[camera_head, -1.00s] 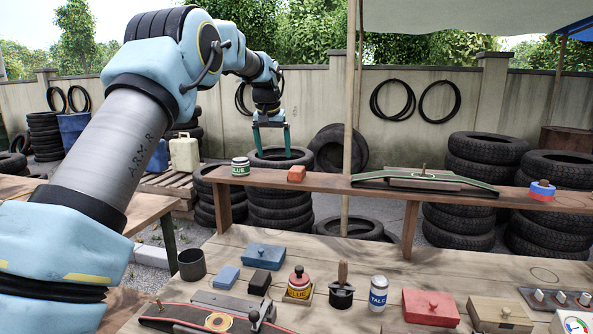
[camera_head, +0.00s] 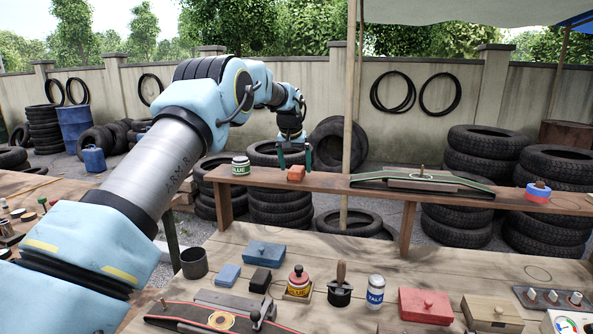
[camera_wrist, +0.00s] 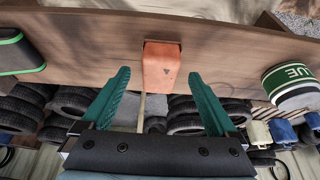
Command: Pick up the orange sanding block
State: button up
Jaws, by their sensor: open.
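The orange sanding block (camera_head: 296,173) sits on the raised wooden shelf (camera_head: 400,189), to the right of a green and white glue tin (camera_head: 241,166). In the wrist view the block (camera_wrist: 161,66) lies ahead of my gripper, roughly centred between the two green fingers. My gripper (camera_head: 294,156) is at the shelf's far side, just above and behind the block in the head view. In the wrist view my gripper (camera_wrist: 160,88) is open and empty, its fingers apart on either side of the block's line.
The glue tin also shows in the wrist view (camera_wrist: 290,85). A long green-edged strip on a stand (camera_head: 422,184) lies on the shelf to the right. A pole (camera_head: 348,120) rises behind the shelf. Blue blocks, a talc tin (camera_head: 375,290) and red box (camera_head: 425,305) stand on the bench below.

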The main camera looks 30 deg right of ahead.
jog(key=shift+x, duration=1.05)
jog(key=c, duration=1.5)
